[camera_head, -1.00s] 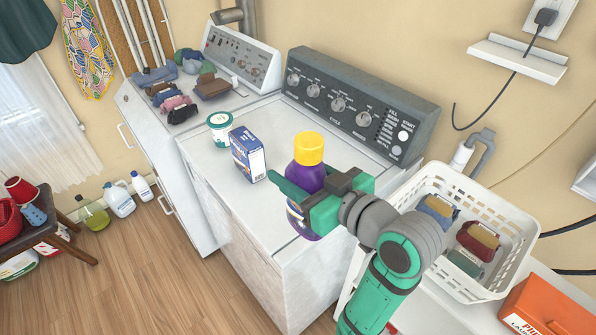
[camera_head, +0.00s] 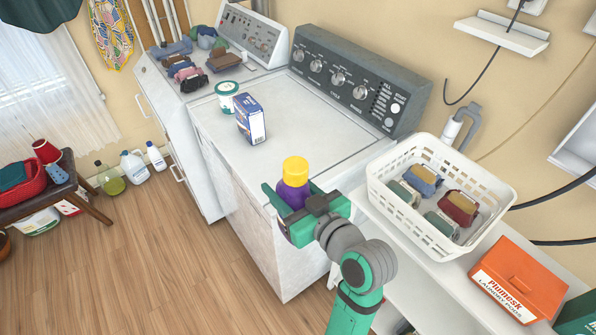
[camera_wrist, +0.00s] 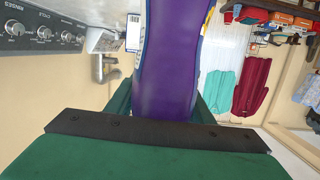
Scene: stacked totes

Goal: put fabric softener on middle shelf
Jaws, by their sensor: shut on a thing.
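The fabric softener is a purple bottle with a yellow cap (camera_head: 294,172). It stands roughly upright in my gripper (camera_head: 290,205), in front of the near edge of the white washer in the head view. My green gripper is shut on the bottle's body, with a finger on each side. In the wrist view the purple bottle (camera_wrist: 170,60) fills the middle between the fingers; its cap is out of view there. The gripper hides the bottle's lower part in the head view. I cannot make out which shelf is the middle one.
Wooden floor lies open at left.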

